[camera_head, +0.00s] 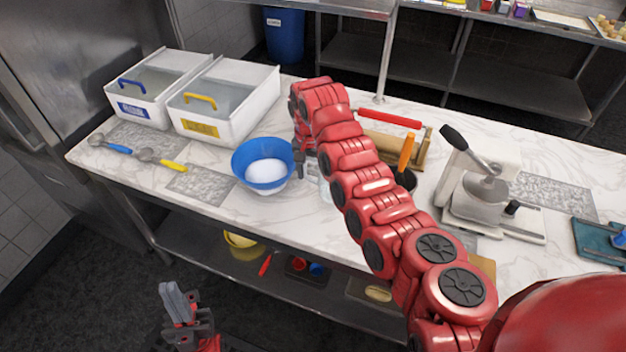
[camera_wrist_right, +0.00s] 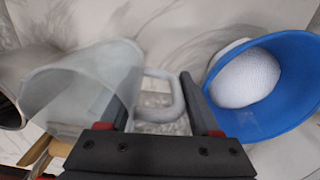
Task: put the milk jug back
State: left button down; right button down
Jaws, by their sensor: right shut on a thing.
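The milk jug (camera_wrist_right: 85,85) is a clear, see-through jug at the left of the right wrist view, with its handle (camera_wrist_right: 165,112) between the fingers of my right gripper (camera_wrist_right: 157,98). That gripper is shut on the handle. In the head view my right gripper (camera_head: 299,162) is beside the blue bowl, and my arm hides most of the jug; only a clear bit (camera_head: 326,190) shows. I cannot tell whether the jug touches the counter. My left gripper (camera_head: 178,303) is low in front of the counter, holding nothing that I can see; its opening is unclear.
A blue bowl (camera_head: 262,158) with white contents stands just left of my right gripper. Two white bins (camera_head: 240,117) and two scoops (camera_head: 150,156) are further left. A rolling pin (camera_head: 389,117), a dark pot (camera_head: 406,179) and a press (camera_head: 478,200) are on the right.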

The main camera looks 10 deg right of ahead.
jog(key=shift+w, duration=0.15)
jog(key=shift+w+d, duration=0.2)
jog(key=shift+w, duration=0.05)
notch_tip(320, 180, down, 3)
jog(key=shift+f+p, duration=0.1)
jog(key=shift+p, duration=0.95)
jog(key=shift+f, duration=0.1)
jog(key=shift+f, duration=0.1)
jog(key=shift+c, duration=0.5)
grip_release()
